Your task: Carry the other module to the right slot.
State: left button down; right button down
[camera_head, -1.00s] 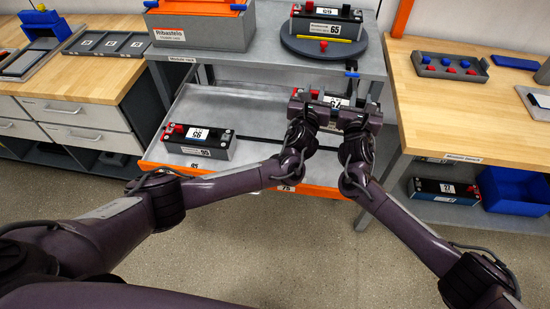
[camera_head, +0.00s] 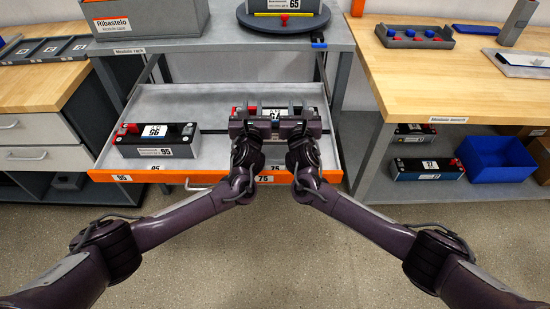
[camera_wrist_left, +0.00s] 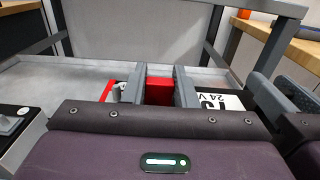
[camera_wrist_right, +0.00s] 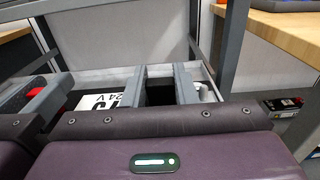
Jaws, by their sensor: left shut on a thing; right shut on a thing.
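A dark module with a white label (camera_head: 276,114) is at the right part of the pulled-out grey drawer (camera_head: 207,110), by the front label 75. My left gripper (camera_head: 252,112) is shut on its left part, where red shows between the fingers in the left wrist view (camera_wrist_left: 159,88). My right gripper (camera_head: 298,112) is shut on its right part, over black in the right wrist view (camera_wrist_right: 160,88). The grippers hide much of the module, and I cannot tell whether it touches the drawer floor. Module 95 (camera_head: 157,146) stands in the drawer's left part.
Module 65 (camera_head: 290,5) sits on a round turntable (camera_head: 250,20) on the shelf above. A grey rack post (camera_head: 337,95) stands close right of the drawer. The wooden bench (camera_head: 430,75) is further right, with module 27 (camera_head: 427,170) and a blue bin (camera_head: 497,158) below.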

pick_arm(q)
jog(key=shift+f, duration=0.5)
pick_arm(e)
jog(key=shift+f, duration=0.5)
pick_arm(q)
jog(key=shift+f+b, duration=0.2)
jog(key=shift+b, duration=0.25)
pick_arm(e)
jog(key=shift+f, duration=0.15)
